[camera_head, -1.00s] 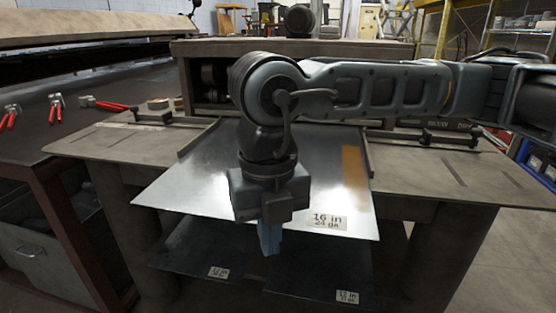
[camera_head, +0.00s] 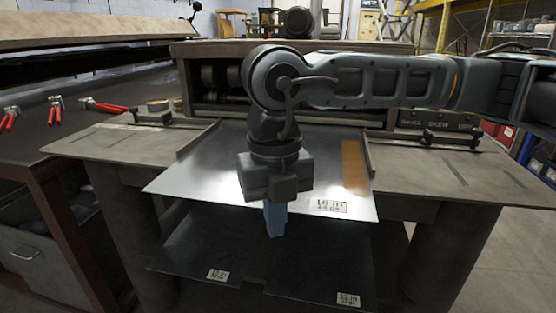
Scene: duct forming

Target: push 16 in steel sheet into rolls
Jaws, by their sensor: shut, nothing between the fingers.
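The 16 in steel sheet (camera_head: 215,170) lies flat on the machine's table between two side guides, its near edge overhanging the table front. Its white label (camera_head: 328,206) is at the near right, and a tan strip (camera_head: 354,165) runs along its right side. The rolls (camera_head: 225,84) sit in the machine housing at the sheet's far end and are partly hidden by my arm. My gripper (camera_head: 275,232) points down at the sheet's near edge, its blue fingers shut and empty. I cannot tell whether it touches the edge.
Two darker labelled sheets (camera_head: 215,250) lie on a shelf below. Side guides (camera_head: 198,138) flank the sheet. A left bench holds red-handled clamps (camera_head: 100,105). A control panel (camera_head: 436,119) is at the right of the rolls. The table's right wing is mostly clear.

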